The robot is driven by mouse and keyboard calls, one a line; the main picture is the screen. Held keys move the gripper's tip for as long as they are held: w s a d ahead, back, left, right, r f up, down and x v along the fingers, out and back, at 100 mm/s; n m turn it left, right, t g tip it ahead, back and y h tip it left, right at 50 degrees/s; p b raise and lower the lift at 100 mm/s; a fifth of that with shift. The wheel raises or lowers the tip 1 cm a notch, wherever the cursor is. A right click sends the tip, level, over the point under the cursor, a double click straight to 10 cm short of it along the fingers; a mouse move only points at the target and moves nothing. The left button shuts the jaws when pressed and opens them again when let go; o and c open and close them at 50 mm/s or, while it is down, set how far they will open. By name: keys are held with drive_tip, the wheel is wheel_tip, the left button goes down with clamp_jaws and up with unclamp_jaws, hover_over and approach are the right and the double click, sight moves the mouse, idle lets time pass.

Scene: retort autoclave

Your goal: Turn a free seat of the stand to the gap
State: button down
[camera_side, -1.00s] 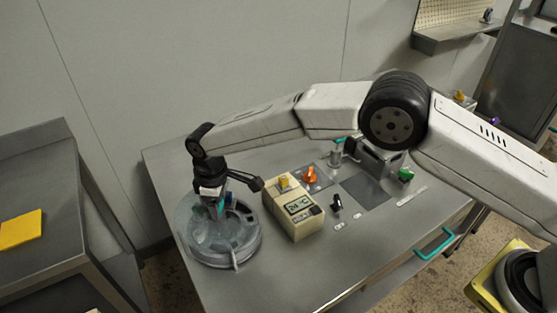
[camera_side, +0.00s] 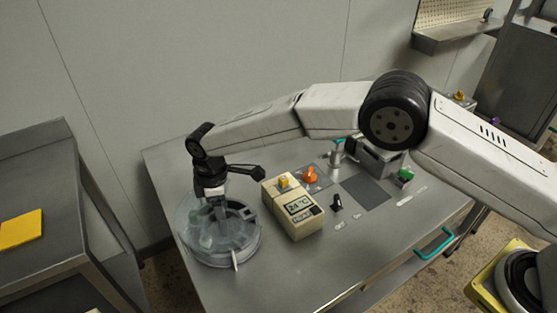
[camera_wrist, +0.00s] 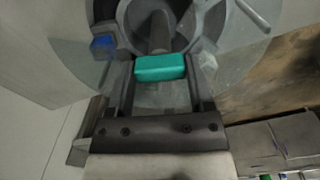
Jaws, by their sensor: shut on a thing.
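The stand (camera_side: 190,252) is a round grey rotor with a clear surround on the left part of the bench; it also shows in the wrist view (camera_wrist: 228,20). My gripper (camera_side: 218,212) points down over its middle. In the wrist view my gripper (camera_wrist: 160,72) is shut on a teal grip (camera_wrist: 160,68), with a grey post just beyond it. A blue piece (camera_wrist: 103,44) sits at the rotor's left in that view. My gripper hides part of the seats, and I cannot tell which are free or where the gap is.
A beige meter box (camera_side: 292,212) stands close to the right of the stand. An orange knob (camera_side: 310,175), a black switch (camera_side: 337,203) and a green button (camera_side: 406,174) lie farther right. The bench's front is mostly clear.

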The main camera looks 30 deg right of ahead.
unclamp_jaws()
drive_tip(key=shift+r, duration=0.1)
drive_tip(key=shift+r, duration=3.85)
drive_tip(key=shift+d, duration=0.1)
